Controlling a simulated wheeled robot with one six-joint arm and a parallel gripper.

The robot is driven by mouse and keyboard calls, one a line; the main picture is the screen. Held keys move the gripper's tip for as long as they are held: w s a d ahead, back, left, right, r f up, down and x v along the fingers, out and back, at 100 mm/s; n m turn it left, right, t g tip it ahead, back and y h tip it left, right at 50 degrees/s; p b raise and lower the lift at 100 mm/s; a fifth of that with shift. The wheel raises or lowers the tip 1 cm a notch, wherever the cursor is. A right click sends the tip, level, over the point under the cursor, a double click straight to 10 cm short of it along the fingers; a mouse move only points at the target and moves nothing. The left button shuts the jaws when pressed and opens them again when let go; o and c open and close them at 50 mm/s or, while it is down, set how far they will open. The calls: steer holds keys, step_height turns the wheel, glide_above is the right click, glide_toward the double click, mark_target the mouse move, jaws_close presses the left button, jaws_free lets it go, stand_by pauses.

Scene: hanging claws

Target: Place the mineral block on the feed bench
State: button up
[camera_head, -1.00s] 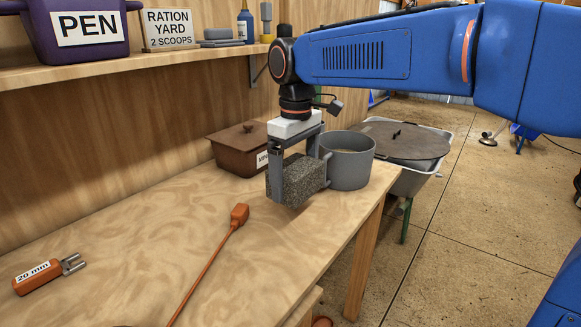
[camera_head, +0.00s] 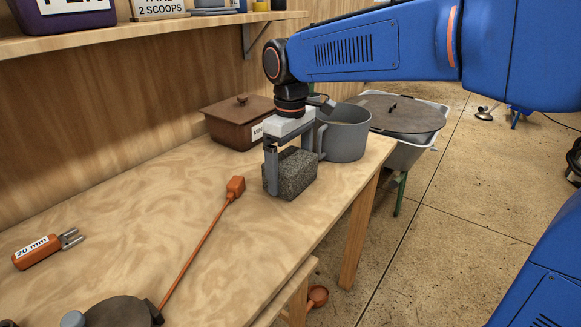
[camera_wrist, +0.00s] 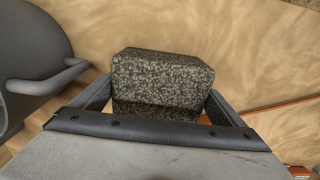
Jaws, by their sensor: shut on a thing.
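The mineral block (camera_head: 291,174) is a speckled dark grey block. My gripper (camera_head: 288,165) is shut on it, with one finger on each side. In the wrist view the block (camera_wrist: 162,80) sits between the fingers. The block is over the wooden feed bench (camera_head: 150,230), near its front right part; I cannot tell whether its underside touches the bench top. The far finger is mostly hidden behind the block in the head view.
A grey pot (camera_head: 343,134) stands close behind and right of the block. A brown lidded box (camera_head: 238,122) is behind it. An orange-handled tool (camera_head: 205,238) lies left of the block, and an orange 20 mm tool (camera_head: 40,252) farther left. The bench middle is clear.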

mark_target(291, 158)
steer(key=o, duration=1.8)
steer(key=shift+f, duration=0.1)
steer(key=shift+c, duration=0.2)
step_height(291, 158, up, 12)
steer(key=shift+r, duration=0.15)
steer(key=s+d+f+m+t, duration=0.1)
steer(key=s+d+f+m, duration=0.1)
steer(key=s+d+f, duration=0.4)
steer(key=s+d+f+m+t, duration=0.1)
steer(key=s+d+f+m, duration=0.15)
steer(key=d, duration=0.65)
steer(key=s+d+f+m+t, duration=0.1)
steer(key=s+d+f+m, duration=0.2)
steer(key=s+d, duration=0.3)
steer(key=s+d+f+m+t, duration=0.1)
steer(key=s+d+f+m, duration=0.2)
steer(key=s+d+f, duration=0.3)
step_height(291, 158, down, 3)
steer(key=shift+s+f+t, duration=0.1)
steer(key=shift+s+t, duration=0.15)
steer(key=shift+t, duration=0.15)
